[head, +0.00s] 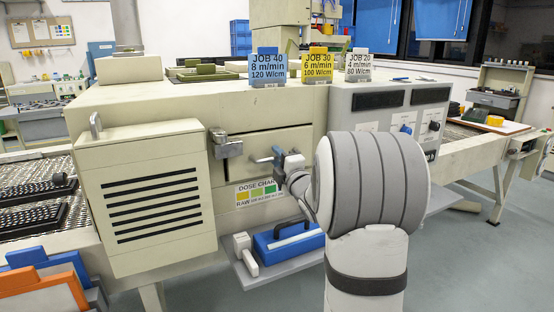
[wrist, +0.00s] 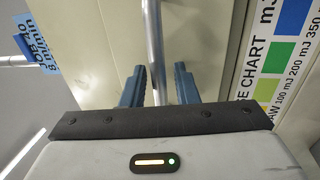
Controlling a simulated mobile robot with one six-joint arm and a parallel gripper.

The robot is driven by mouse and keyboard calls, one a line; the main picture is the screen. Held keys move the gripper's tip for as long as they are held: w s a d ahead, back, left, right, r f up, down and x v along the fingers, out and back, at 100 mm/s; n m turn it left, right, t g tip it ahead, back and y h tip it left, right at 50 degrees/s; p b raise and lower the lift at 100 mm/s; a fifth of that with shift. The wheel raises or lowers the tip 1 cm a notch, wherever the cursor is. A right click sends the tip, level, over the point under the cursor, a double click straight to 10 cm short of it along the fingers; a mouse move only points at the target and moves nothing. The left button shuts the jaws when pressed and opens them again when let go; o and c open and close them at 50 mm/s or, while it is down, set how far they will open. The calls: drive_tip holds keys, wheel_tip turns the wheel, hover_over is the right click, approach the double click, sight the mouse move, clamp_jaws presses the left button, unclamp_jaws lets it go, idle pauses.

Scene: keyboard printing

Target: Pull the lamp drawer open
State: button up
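The lamp drawer appears to be the cream front panel (head: 238,175) in the middle of the machine, above the dose chart. A metal bar handle (head: 262,159) sticks out from it; the rest of the bar is hidden behind my gripper in the head view. The drawer front sits flush with the machine. My gripper (head: 281,160) is at the handle. In the wrist view its two blue fingers (wrist: 160,86) stand on either side of the metal bar (wrist: 154,45), with a small gap showing on both sides. The gripper is open around the bar.
A metal latch (head: 226,144) sits left of the drawer. A louvred cream box (head: 148,190) juts out further left. A shelf with a blue case (head: 288,244) is below the drawer. The dose chart (head: 259,192) is under the handle. Job cards (head: 268,66) stand on top.

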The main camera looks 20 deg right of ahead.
clamp_jaws()
drive_tip(key=shift+s+a+f, duration=0.1)
drive_tip(key=shift+s, duration=0.05)
drive_tip(key=s+b, duration=0.7)
drive_tip(key=s, duration=0.9)
drive_tip(key=shift+d, duration=0.4)
drive_tip(key=shift+o, duration=0.5)
unclamp_jaws()
drive_tip(key=shift+s, duration=0.1)
drive_tip(key=s+f, duration=0.1)
drive_tip(key=s, duration=0.6)
drive_tip(key=shift+s+d+f+p, duration=0.15)
drive_tip(key=shift+s+p, duration=0.15)
drive_tip(key=shift+p, duration=0.05)
